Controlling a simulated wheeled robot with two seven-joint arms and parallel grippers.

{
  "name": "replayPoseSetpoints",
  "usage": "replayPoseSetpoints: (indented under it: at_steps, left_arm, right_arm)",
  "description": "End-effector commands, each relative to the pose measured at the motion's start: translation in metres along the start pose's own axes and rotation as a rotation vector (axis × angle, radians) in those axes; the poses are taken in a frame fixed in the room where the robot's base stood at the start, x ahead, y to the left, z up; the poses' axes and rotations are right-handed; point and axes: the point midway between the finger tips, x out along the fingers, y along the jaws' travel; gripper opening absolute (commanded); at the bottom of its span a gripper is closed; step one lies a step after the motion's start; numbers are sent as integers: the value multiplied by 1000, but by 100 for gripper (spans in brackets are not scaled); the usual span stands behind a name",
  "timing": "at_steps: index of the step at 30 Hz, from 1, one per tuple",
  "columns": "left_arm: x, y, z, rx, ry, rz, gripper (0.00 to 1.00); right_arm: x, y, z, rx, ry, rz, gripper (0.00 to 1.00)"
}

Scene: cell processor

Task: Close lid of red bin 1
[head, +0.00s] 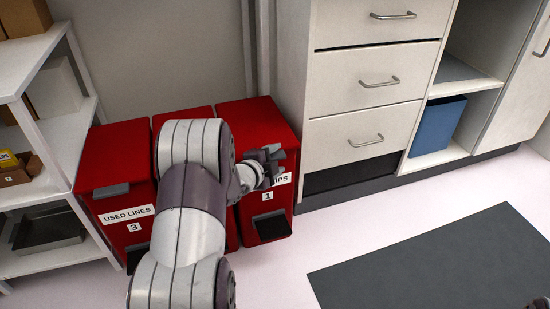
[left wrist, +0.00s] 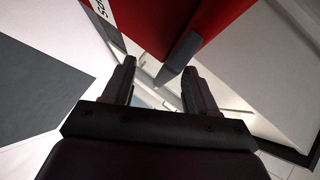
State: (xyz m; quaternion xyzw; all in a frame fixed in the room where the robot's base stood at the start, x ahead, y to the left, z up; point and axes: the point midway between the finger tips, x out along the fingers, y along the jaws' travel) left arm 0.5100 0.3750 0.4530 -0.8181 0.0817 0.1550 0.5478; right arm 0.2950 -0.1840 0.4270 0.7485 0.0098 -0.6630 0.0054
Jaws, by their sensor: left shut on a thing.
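Red bin 1 (head: 257,112) is the rightmost of the red bins in the head view. Its lid looks down, with its red top roughly level. My left gripper (head: 272,158) is at the front edge of that lid, partly over the white label. In the left wrist view, the grey lid handle (left wrist: 181,58) reaches down between the fingertips of my left gripper (left wrist: 158,70), below the red bin. The gripper is shut on this handle. My left arm hides part of the bins.
Red bin 3 (head: 112,157), marked USED LINES, stands at the left, with another red bin (head: 184,116) between. A white shelf rack (head: 70,125) is at far left. White drawers (head: 366,80) stand close on the right. A dark mat (head: 440,260) lies on open floor.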

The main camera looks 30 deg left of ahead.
Motion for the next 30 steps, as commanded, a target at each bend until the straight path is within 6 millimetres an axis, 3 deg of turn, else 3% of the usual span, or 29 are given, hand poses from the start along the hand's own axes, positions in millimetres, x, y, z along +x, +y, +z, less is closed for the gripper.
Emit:
replayPoseSetpoints:
  at_steps: [1, 9, 15, 20, 30]
  left_arm:
    - [-7, 10, 3, -14, -12, 27, 38]
    - [-77, -2, -2, -10, -11, 14, 38]
    - [-117, -2, -2, -5, -5, 3, 38]
    - [-128, -1, -2, 0, 0, -1, 38]
    - [-128, -1, -2, 2, 1, -3, 38]
  right_arm:
    - [-5, 0, -1, 0, 0, 0, 96]
    - [-50, 0, -6, 0, 1, 0, 96]
    - [-68, 0, -8, 0, 0, 0, 96]
    - [-71, 0, -8, 0, 0, 0, 96]
    - [-70, 0, -8, 0, 0, 0, 96]
